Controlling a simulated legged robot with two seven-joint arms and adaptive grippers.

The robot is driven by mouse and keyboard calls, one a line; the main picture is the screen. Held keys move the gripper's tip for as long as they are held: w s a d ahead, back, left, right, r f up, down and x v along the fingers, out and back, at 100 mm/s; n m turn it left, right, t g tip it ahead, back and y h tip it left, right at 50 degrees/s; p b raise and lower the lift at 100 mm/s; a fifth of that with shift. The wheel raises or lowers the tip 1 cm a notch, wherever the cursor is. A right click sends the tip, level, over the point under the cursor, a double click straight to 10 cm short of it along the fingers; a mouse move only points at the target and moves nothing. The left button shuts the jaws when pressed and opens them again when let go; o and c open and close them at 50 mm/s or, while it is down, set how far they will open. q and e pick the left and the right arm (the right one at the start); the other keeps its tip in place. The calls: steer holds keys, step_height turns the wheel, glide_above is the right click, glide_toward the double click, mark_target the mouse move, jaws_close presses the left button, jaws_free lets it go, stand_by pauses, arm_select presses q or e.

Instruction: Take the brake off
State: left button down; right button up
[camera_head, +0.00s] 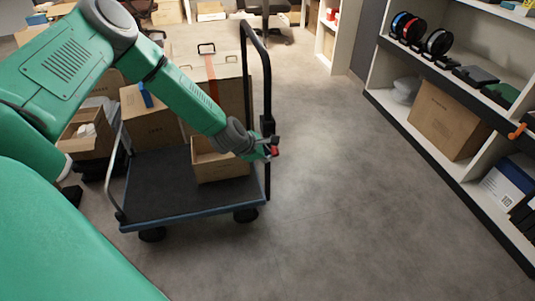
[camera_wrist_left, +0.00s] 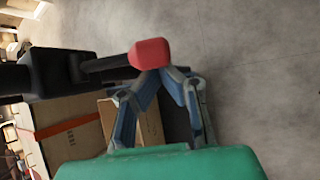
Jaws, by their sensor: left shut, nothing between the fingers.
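A platform cart (camera_head: 160,187) with a dark deck and blue edge stands at the left of the head view. Its black upright handle (camera_head: 266,80) rises on the right side. The brake lever with a red knob (camera_head: 275,151) is on that handle, low down, and its red knob (camera_wrist_left: 149,52) is large in the left wrist view. My left gripper (camera_head: 268,147) is at the knob. In the wrist view its blue-grey fingers (camera_wrist_left: 167,72) come together at the knob's lower edge, closed with nothing between them. Whether they touch it I cannot tell. My right gripper is not in view.
A small open carton (camera_head: 220,168) sits on the deck, with a taller carton (camera_head: 152,120) and a large box (camera_head: 228,85) behind. A shelf (camera_head: 480,190) with spools and cartons lines the right. The grey floor (camera_head: 340,200) between is clear.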

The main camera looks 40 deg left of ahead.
mark_target(276, 152)
arm_select(q)
steer(key=shift+r, duration=0.2)
steer(key=r+g+h+p, duration=0.1)
steer(key=p, duration=0.1)
steer(key=r+n+g+h+p, duration=0.2)
steer(key=r+h+p, duration=0.1)
steer(key=shift+s+d+g+p, duration=0.15)
steer(key=shift+d+g+p, duration=0.15)
steer(key=shift+d+g, duration=0.1)
steer(key=shift+r+p, duration=0.5)
steer(key=shift+p, duration=0.1)
steer(key=shift+a+r+p, duration=0.1)
steer(key=shift+r+p, duration=0.65)
